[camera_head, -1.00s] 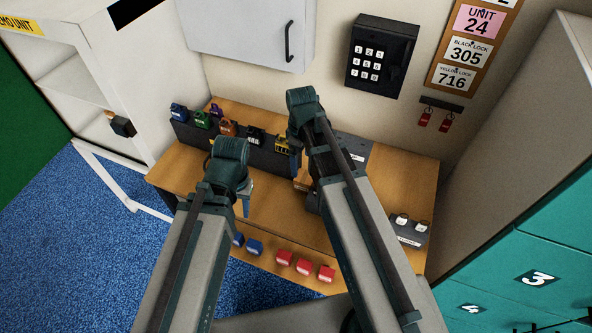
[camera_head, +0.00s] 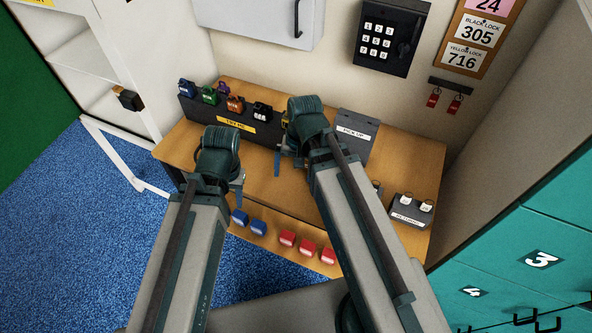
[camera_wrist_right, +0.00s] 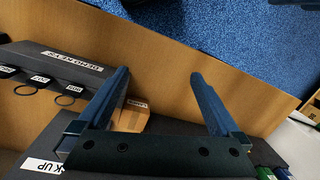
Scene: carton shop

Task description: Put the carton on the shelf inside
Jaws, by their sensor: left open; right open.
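A small brown cardboard carton (camera_wrist_right: 132,118) with a white label shows in the right wrist view on the wooden bench (camera_wrist_right: 180,85). It lies between my right gripper's fingers, nearer the left one and partly hidden by the gripper. In the head view the carton is hidden behind my right arm. My right gripper (camera_wrist_right: 160,80) is open; in the head view (camera_head: 291,160) it is over the bench's middle. My left gripper (camera_head: 238,186) is open over the bench's left part.
A dark rack (camera_head: 236,122) with several coloured padlocks runs along the bench's back. A grey "PICK UP" block (camera_head: 355,134) and a key block (camera_head: 408,214) stand right of my right gripper. Blue and red blocks (camera_head: 288,238) line the front. Teal lockers (camera_head: 530,250) border the right.

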